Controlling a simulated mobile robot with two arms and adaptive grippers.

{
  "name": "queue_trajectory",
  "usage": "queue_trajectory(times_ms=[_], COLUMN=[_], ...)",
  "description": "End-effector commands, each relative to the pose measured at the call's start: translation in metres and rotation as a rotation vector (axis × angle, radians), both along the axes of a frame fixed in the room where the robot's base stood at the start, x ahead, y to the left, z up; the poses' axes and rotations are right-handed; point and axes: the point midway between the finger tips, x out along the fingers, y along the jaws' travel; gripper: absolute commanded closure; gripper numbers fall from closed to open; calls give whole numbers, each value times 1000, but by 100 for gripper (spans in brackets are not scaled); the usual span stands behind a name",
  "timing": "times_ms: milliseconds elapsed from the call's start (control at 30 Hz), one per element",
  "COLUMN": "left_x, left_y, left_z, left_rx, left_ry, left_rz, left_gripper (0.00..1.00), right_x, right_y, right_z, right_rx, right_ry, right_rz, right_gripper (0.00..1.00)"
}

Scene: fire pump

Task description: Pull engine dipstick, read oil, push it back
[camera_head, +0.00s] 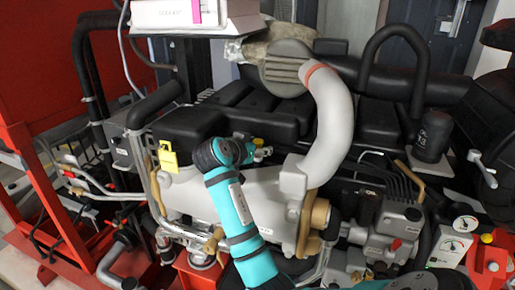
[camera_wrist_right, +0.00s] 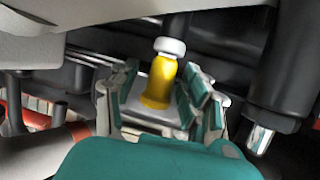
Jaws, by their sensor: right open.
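The engine dipstick's yellow handle (camera_wrist_right: 160,82) with a white top shows in the right wrist view, between the fingers of my right gripper (camera_wrist_right: 163,72). The fingers are open, with one on each side of the handle, and I see gaps beside it. In the head view a small bit of yellow handle (camera_head: 258,142) shows at my right gripper (camera_head: 260,152), beside the grey engine block. The gripper's fingers are partly hidden by my wrist there. The dipstick's lower part is hidden in both views. My left gripper is not in view.
A large light grey pipe (camera_head: 335,115) curves down just right of my right gripper. A black engine cover (camera_head: 265,110) lies behind it. A yellow tag (camera_head: 168,158) hangs at the left. Gauges (camera_head: 458,233) and a red frame (camera_head: 40,190) flank the engine.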

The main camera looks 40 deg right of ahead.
Motion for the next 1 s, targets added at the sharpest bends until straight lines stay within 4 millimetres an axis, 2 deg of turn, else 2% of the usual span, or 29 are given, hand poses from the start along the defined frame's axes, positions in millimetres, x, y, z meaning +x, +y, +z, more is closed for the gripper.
queue_trajectory(times_ms=[167,400,600,800,1000], left_x=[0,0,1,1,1], left_y=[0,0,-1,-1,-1], left_z=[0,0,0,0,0], left_rx=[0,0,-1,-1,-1], left_ry=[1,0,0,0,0], left_rz=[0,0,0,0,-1], left_gripper=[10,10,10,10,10], right_x=[-4,-19,-30,-35,-35], right_y=[16,61,92,105,106], right_z=[7,26,39,45,46], right_rx=[1,3,3,2,1], right_ry=[-4,-3,-2,1,1], right_rz=[4,4,4,1,1], right_gripper=[53,53,53,53,53])
